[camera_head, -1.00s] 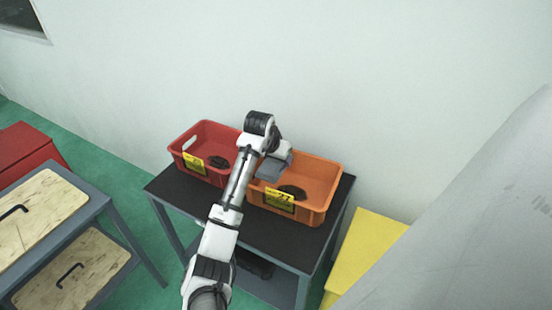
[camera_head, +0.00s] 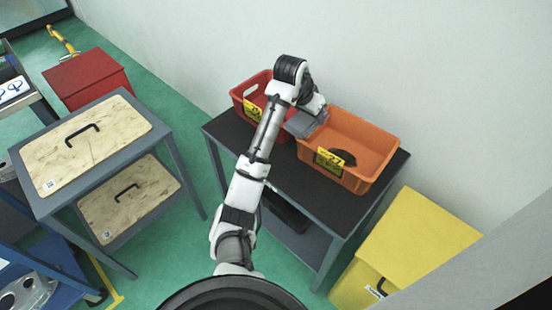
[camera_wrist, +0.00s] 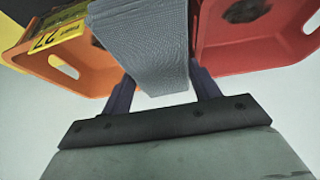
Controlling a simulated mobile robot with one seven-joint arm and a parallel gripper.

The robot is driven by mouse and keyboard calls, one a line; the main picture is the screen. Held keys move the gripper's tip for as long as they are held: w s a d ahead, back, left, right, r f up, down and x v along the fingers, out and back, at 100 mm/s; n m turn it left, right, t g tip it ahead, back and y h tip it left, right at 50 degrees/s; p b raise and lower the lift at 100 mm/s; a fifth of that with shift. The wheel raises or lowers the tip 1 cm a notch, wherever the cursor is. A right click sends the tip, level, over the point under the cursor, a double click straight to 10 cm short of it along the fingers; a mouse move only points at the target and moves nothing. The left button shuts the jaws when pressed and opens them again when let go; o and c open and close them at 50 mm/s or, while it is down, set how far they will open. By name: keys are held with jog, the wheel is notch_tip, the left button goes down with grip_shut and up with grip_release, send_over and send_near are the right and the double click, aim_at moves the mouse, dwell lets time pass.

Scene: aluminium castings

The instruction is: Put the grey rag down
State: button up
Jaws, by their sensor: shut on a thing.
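The grey rag (camera_wrist: 145,45) is held between the two fingers of my gripper (camera_wrist: 163,92) and fills much of the middle of the wrist view. In the head view the rag (camera_head: 306,121) shows as a small grey shape by my gripper, over the gap between the red crate (camera_head: 247,90) and the orange crate (camera_head: 375,131). My gripper is shut on it. My arm hides part of the red crate. The wrist view shows the orange crate (camera_wrist: 95,77) on the left and the red crate (camera_wrist: 262,57) on the right of the rag.
Both crates stand on a dark-topped table (camera_head: 300,178) against the wall. Each has a yellow label and a dark item inside. A yellow box (camera_head: 420,240) stands at the right. A grey cart with wooden panels (camera_head: 85,145) and a red box (camera_head: 88,80) are at the left.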

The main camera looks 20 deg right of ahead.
notch_tip(320, 180, up, 5)
jog(key=p, duration=0.2)
send_over(276, 162)
jog(key=s+a, duration=0.1)
jog(key=f+b, duration=0.1)
jog(key=f, duration=0.3)
jog(key=f+b, duration=0.2)
jog(key=f, duration=0.3)
jog(key=f+b, duration=0.2)
jog(key=f, duration=0.3)
jog(key=shift+a+f, duration=0.15)
jog(key=shift+a, duration=0.2)
jog(key=shift+f, duration=2.55)
jog(key=shift+f, duration=0.15)
jog(key=o, duration=1.3)
